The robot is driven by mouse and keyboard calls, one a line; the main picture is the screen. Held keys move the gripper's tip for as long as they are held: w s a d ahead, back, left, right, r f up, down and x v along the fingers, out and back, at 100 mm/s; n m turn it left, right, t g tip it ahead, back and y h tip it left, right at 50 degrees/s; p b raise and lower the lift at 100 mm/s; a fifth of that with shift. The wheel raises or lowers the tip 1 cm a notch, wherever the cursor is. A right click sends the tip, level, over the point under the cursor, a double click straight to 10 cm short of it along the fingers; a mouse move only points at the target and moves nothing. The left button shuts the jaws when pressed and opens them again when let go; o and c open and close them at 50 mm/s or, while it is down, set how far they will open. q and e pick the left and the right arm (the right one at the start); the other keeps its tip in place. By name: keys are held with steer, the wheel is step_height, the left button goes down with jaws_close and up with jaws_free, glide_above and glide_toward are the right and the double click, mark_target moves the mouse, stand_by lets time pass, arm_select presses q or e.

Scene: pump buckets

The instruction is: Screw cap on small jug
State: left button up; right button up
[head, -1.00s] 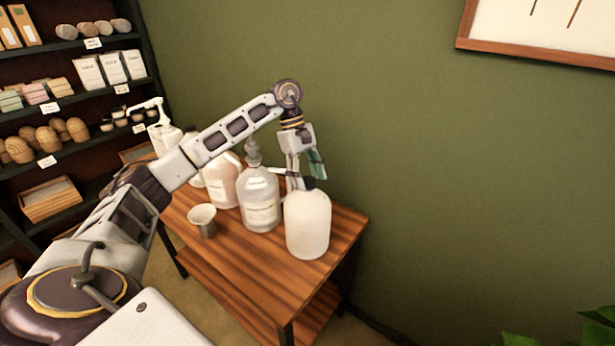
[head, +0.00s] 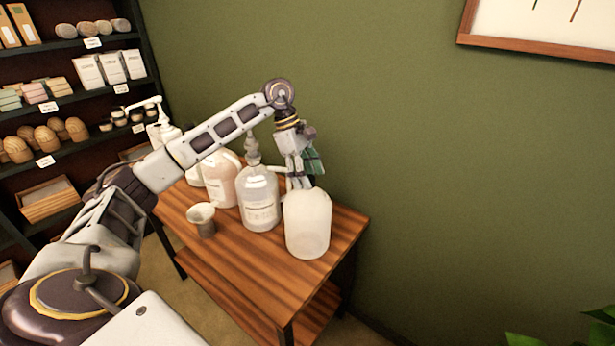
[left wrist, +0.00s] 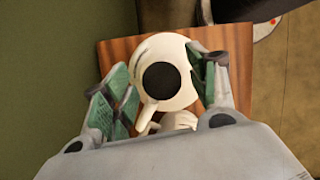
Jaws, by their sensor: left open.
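The small jug (head: 307,228) is a whitish, cloudy bottle standing upright at the front right of the wooden table (head: 238,262). The left wrist view shows the jug (left wrist: 178,48) from above, with a round black cap (left wrist: 163,82) over its neck. I cannot tell from this how tightly the cap sits. My left gripper (head: 300,182) points down at the jug's top. In the left wrist view its green-padded fingers are open, on either side of the cap, with a gap to it. In the head view the fingers hide the cap. My right gripper is not in view.
A clear pump bottle (head: 259,200) stands close to the left of the jug. A pinkish jug (head: 220,182) and a white pump bottle (head: 163,132) are farther back. A small cup (head: 201,219) is at the table's left edge. The green wall (head: 440,180) rises behind.

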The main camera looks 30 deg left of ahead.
arm_select(q)
steer(key=shift+a+n+t+b, duration=0.1)
steer(key=shift+n+t+b, duration=0.7)
steer(key=shift+n, duration=1.3)
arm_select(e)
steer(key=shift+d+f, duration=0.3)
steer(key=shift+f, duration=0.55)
arm_select(q)
steer(key=shift+n+y, duration=0.5)
steer(key=shift+n, duration=0.2)
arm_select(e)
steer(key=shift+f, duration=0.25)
arm_select(q)
steer(key=shift+n+t+y+b, duration=0.35)
steer(key=shift+n+t, duration=0.25)
steer(key=shift+n, duration=0.9)
steer(key=shift+n+t+y, duration=0.35)
steer(key=shift+n+t, duration=0.05)
steer(key=shift+n, duration=0.8)
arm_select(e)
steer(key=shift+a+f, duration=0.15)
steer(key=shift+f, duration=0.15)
arm_select(q)
steer(key=c, duration=1.1)
steer(key=shift+m, duration=0.4)
